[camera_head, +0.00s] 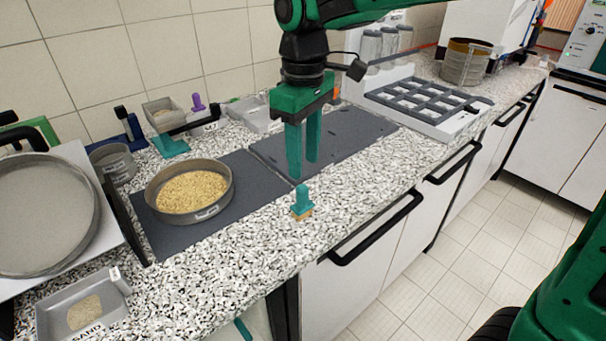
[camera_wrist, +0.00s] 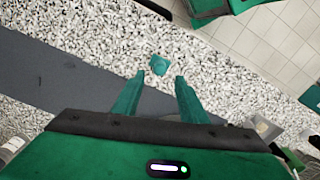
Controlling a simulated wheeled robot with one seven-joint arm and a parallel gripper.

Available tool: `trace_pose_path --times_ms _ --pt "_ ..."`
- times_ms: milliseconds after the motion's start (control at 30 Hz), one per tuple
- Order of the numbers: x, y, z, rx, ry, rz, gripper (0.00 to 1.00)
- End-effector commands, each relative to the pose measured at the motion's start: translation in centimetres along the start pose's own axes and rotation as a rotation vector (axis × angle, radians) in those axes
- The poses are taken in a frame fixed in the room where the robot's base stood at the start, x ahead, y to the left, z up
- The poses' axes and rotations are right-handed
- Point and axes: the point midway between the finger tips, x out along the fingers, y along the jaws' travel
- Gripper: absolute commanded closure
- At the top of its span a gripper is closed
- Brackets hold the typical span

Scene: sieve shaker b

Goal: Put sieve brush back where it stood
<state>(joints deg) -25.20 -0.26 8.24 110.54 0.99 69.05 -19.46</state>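The sieve brush (camera_head: 302,203) has a teal handle and a tan base. It stands upright on the speckled counter near the front edge, just off the dark mat. My gripper (camera_head: 303,168) points down above the brush, with its two green fingers apart and nothing between them. In the wrist view the teal brush top (camera_wrist: 158,64) shows just beyond the gap between the fingertips (camera_wrist: 159,76). The brush's bristles are too small to make out.
A round sieve of grain (camera_head: 230,193) sits on the dark mat (camera_head: 165,229) to the left. A tray labelled SAND (camera_head: 50,318) lies at the front left. A white rack (camera_head: 440,122) stands to the right. Counter around the brush is clear.

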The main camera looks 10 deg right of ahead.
Motion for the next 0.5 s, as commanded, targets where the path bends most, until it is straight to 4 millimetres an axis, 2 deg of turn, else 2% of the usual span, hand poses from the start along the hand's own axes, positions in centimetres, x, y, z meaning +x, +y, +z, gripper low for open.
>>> trace_pose_path --times_ms 33,200,500 --pt "-1.0 0.0 -0.1 0.0 0.004 0.001 0.61" --pt "-3.0 0.0 0.0 0.0 0.001 0.0 0.61" --pt "-3.8 0.0 0.0 -0.001 0.0 0.0 0.61"
